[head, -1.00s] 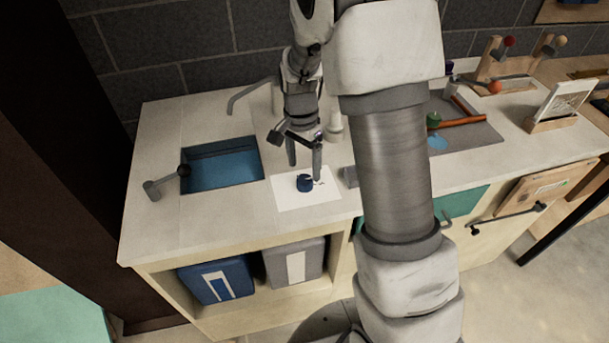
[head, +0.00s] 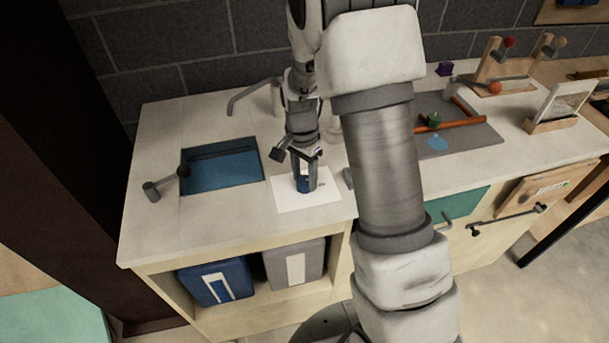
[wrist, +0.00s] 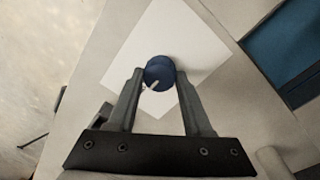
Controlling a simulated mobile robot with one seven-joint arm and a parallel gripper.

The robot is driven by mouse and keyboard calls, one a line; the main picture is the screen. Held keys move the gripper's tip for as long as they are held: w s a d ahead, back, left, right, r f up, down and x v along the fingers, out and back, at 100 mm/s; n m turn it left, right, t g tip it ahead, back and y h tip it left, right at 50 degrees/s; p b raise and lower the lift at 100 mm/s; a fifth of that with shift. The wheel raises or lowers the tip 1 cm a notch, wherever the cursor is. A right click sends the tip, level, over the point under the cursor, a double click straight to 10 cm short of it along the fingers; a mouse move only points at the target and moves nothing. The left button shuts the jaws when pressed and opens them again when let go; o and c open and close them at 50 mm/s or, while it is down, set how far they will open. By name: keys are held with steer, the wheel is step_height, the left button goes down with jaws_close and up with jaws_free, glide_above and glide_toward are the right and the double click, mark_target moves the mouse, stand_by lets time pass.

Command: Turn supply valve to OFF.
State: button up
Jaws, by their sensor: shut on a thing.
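The supply valve is a small round blue knob (head: 304,184) on a white card (head: 290,202) on the counter, right of the sink. In the wrist view the knob (wrist: 159,73) has a pale pointer mark on its lower left edge. My gripper (head: 305,185) points down over the card, with one finger on each side of the knob. In the wrist view the fingertips (wrist: 159,78) are closed against the knob's sides. Any print on the card is too small to read.
The sink (head: 222,168) with blue inside lies left of the card. A grey lever (head: 166,183) stands by its left edge and a faucet (head: 250,94) behind it. A grey mat (head: 470,136) with an orange pipe and green valve lies to the right.

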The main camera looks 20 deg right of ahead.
jaws_close()
steer(key=n+b, duration=0.1)
steer(key=n, duration=0.2)
steer(key=shift+n, duration=0.4)
steer(key=n, duration=0.4)
steer(key=shift+n+b, duration=0.3)
steer(key=n, duration=0.4)
steer(key=shift+n+t, duration=0.3)
steer(key=shift+t, duration=0.1)
steer(key=shift+n, duration=2.5)
